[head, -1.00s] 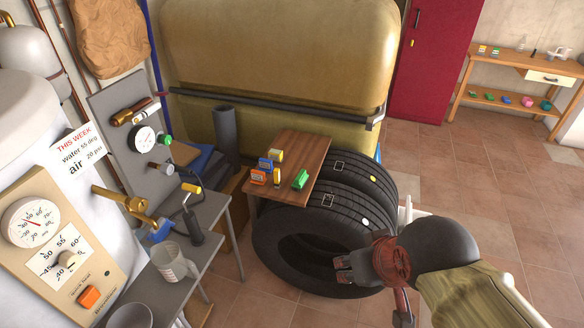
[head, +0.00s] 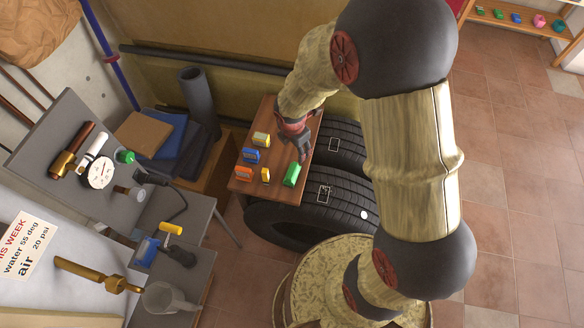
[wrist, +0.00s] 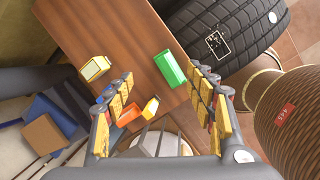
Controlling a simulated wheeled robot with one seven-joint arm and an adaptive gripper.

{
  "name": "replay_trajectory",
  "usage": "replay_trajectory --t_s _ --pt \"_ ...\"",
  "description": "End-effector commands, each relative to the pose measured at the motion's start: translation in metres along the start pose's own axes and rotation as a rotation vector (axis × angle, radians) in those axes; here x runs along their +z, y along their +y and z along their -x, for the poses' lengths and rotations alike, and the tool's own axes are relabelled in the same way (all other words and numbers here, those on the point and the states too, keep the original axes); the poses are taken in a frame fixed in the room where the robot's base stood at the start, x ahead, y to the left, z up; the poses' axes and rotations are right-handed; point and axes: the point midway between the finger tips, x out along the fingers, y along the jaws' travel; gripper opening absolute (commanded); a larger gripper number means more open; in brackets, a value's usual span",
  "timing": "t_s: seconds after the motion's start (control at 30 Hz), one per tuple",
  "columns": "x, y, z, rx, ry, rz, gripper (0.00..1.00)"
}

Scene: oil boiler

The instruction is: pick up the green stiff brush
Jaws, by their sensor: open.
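The green stiff brush (head: 291,174) lies on the small wooden board (head: 268,115), near its right edge by the tyres. In the wrist view the green brush (wrist: 170,68) lies ahead of the open fingers, nearer the right finger. My gripper (head: 295,135) is above the board, just behind the brush in the head view. In the wrist view my gripper (wrist: 165,100) has its yellow-padded fingers spread wide with nothing held between them. The gripper and brush look apart.
Blue (head: 250,155), orange (head: 244,174) and yellow (head: 261,139) items stand left of the brush, with a small yellow one (head: 265,175) close by. Black tyres (head: 318,195) stand beside the board. A grey bench (head: 195,215) is at left.

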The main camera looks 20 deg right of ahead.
Motion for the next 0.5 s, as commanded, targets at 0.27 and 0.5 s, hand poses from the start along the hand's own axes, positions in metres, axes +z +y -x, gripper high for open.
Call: replay_trajectory --t_s 0.27,0.5 --pt "-0.026 -0.013 -0.063 -0.048 0.059 0.438 0.55" --pt "-0.034 -0.018 -0.088 -0.051 0.075 0.540 0.55"
